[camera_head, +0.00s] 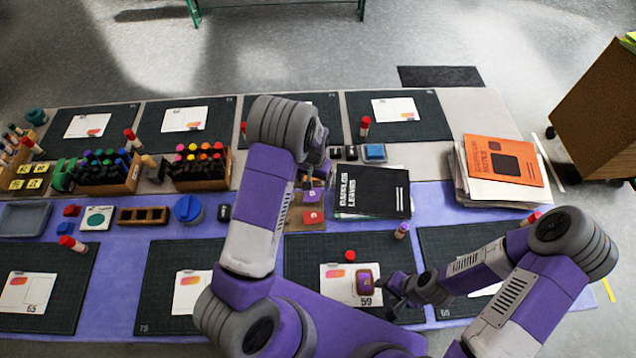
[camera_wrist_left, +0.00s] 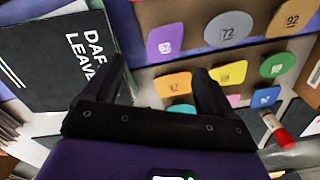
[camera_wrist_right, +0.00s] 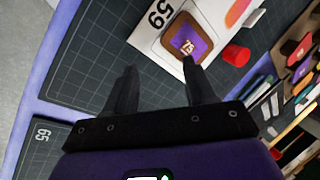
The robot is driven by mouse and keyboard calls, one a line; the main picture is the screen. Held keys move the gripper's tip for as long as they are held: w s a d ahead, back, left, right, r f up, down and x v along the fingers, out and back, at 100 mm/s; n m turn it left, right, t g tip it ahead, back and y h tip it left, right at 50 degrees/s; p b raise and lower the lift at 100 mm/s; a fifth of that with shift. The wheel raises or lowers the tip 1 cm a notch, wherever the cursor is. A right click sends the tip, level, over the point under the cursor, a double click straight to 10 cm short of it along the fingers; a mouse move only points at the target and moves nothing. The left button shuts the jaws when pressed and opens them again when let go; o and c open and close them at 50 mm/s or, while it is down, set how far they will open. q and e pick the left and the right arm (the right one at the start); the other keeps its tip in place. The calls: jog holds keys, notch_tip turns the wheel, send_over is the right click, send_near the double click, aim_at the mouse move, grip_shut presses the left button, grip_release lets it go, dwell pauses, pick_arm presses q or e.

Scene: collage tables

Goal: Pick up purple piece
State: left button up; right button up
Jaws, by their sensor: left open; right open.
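A flat purple piece (camera_wrist_left: 166,41) with a number lies on a brown board in the left wrist view. It also shows in the head view (camera_head: 313,195), near my left gripper. My left gripper (camera_wrist_left: 160,72) is open and empty, above the board, with yellow and orange pieces between and beyond its fingers. A brown-rimmed block with a purple face marked 75 (camera_wrist_right: 188,44) lies on the white card marked 59, also seen in the head view (camera_head: 367,281). My right gripper (camera_wrist_right: 160,67) is open and empty, its right fingertip close to that block in the picture.
A black book (camera_head: 372,191) lies right of the board. A red cylinder (camera_wrist_right: 236,55) stands beside the card marked 59. Marker holders (camera_head: 200,170) stand to the left. Papers with an orange booklet (camera_head: 503,160) lie at right. Dark cutting mats (camera_head: 395,130) have bare areas.

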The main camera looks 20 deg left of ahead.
aim_at(313, 194)
pick_arm(q)
jog(key=f, duration=0.6)
jog(key=shift+s+a, duration=0.2)
jog(key=shift+a, duration=0.1)
jog(key=shift+w+f, duration=0.1)
jog(key=shift+f, duration=0.35)
jog(key=shift+f+b, duration=0.25)
jog(key=shift+b, duration=0.05)
jog(key=c, duration=1.1)
